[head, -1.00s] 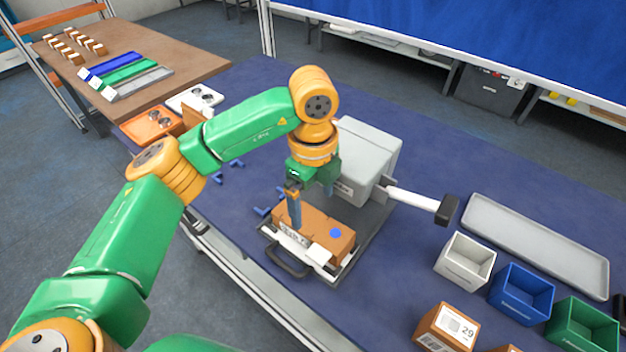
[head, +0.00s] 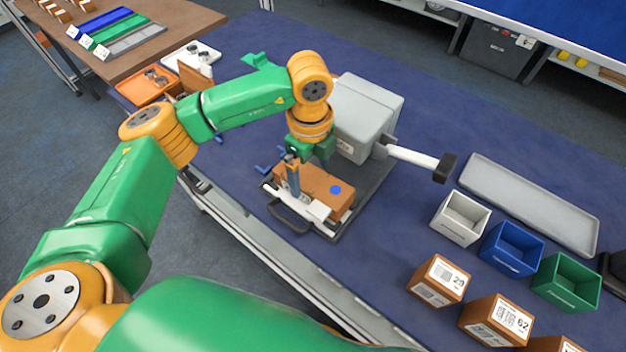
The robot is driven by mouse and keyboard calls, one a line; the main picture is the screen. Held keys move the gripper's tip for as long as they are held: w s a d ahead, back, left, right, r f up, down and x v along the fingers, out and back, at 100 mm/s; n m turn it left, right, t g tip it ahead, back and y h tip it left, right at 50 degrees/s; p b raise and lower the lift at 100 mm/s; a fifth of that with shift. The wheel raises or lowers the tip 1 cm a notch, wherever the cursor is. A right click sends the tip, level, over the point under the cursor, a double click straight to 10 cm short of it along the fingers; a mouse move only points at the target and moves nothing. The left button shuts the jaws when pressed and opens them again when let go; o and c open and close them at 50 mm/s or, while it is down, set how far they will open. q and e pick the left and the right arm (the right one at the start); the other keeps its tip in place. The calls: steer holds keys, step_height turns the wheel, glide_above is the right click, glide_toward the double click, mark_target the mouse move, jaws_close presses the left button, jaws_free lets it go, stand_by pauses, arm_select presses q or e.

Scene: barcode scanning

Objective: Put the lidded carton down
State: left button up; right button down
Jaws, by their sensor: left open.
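The brown carton (head: 333,199) lies on a flat grey stand with a black handle and has a blue round mark on its top. My left gripper (head: 300,180) is over the carton's left part with its jaws open. One finger shows on the near side of the carton; the other is hidden. I cannot tell whether the fingers touch the carton. My right gripper is out of the picture.
A grey box-shaped device (head: 366,112) with a white-and-black arm (head: 415,160) stands just behind the carton. White (head: 460,230), blue (head: 512,263) and green (head: 566,293) bins and a long grey tray (head: 530,205) are at right. Labelled boxes (head: 438,280) stand in front.

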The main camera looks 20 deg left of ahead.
mark_target(313, 179)
arm_select(q)
steer(key=f, duration=0.3)
steer(key=f+p, duration=0.1)
steer(key=shift+d+f, duration=0.2)
steer(key=shift+d, duration=0.05)
steer(key=c, duration=1.4)
steer(key=shift+r, duration=0.1)
